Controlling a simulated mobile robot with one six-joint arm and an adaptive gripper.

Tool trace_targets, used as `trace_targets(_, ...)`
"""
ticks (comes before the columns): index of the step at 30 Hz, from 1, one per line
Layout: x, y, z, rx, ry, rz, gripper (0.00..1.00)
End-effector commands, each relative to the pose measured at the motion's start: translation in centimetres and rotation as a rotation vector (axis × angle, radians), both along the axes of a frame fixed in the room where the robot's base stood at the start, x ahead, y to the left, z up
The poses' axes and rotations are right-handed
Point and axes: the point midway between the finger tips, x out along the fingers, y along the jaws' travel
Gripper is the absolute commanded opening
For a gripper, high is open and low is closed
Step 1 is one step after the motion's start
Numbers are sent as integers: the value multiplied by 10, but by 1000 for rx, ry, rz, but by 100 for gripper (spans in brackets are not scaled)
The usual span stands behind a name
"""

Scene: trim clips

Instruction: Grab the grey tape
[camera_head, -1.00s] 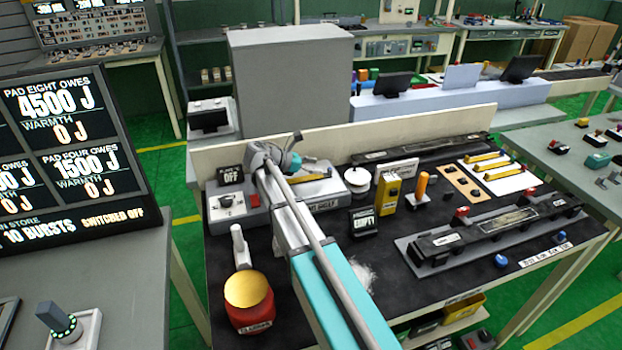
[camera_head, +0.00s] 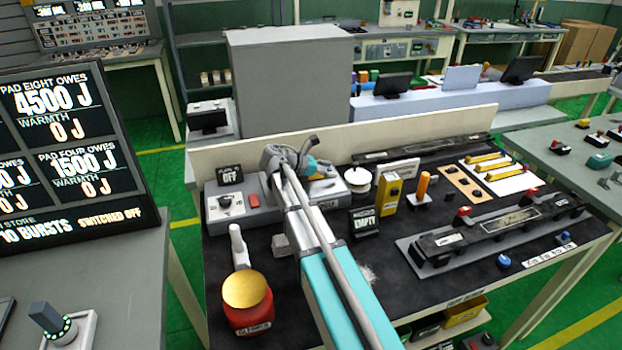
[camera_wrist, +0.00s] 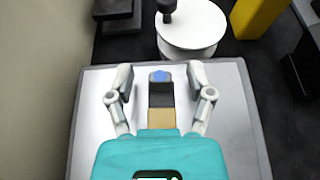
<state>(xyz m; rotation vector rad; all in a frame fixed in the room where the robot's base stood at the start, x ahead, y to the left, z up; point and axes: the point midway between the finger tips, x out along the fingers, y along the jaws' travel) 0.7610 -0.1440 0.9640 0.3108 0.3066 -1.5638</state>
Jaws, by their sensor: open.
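My gripper (camera_wrist: 161,78) is open in the wrist view, its two pale fingers apart above a light grey plate (camera_wrist: 228,120). Between the fingers is a narrow piece (camera_wrist: 160,98) with a blue tip, a dark grey middle and a tan part; the fingers do not visibly touch it. A white round reel-like thing (camera_wrist: 190,35) with a dark post stands just beyond the plate; in the head view it (camera_head: 358,180) is right of my gripper. No thing is clearly grey tape, and I cannot tell which one it is. In the head view my arm hides much of the plate.
A yellow block (camera_head: 389,193) and an orange-topped post (camera_head: 422,187) stand right of the reel. A small "EMPTY" sign (camera_head: 364,222) is in front. A red jar (camera_head: 249,308) stands left of my arm. A pale back panel (camera_head: 400,134) rises behind the dark bench.

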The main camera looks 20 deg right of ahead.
Motion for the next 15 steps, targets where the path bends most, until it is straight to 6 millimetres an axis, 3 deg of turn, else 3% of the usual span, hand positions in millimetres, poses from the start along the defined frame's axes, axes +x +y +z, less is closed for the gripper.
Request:
trace_targets(4,0,0,0,0,0,0,65)
trace_targets(15,0,0,0,0,0,0,0)
